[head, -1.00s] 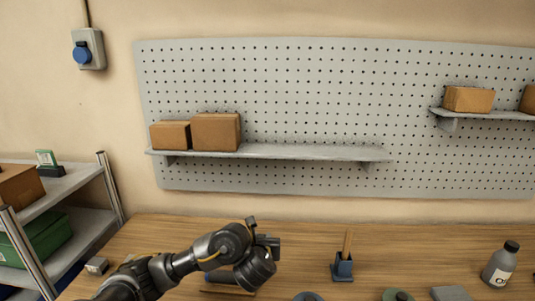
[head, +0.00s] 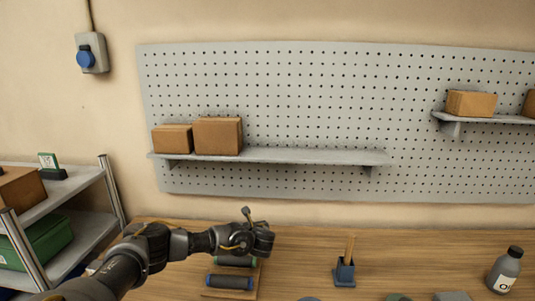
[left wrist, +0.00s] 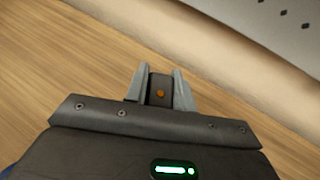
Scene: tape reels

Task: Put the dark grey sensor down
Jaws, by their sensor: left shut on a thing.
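The dark grey sensor (left wrist: 160,90), a small dark block with an orange dot, sits between the two grey fingers of my left gripper (left wrist: 161,88) in the left wrist view. The gripper is shut on it. In the head view my left gripper (head: 262,240) is over the back of the wooden table (head: 305,255), and I cannot make out the sensor there. The wrist view shows bare wood and the wall base around the fingers. I cannot tell how high the sensor is above the wood. My right gripper is not in view.
Two dark rollers with blue ends, one in front (head: 230,282) and one behind (head: 236,261), lie under and before my left gripper. A blue holder (head: 344,271) and a grey bottle (head: 505,270) stand to the right. A pegboard shelf (head: 300,156) is above the table.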

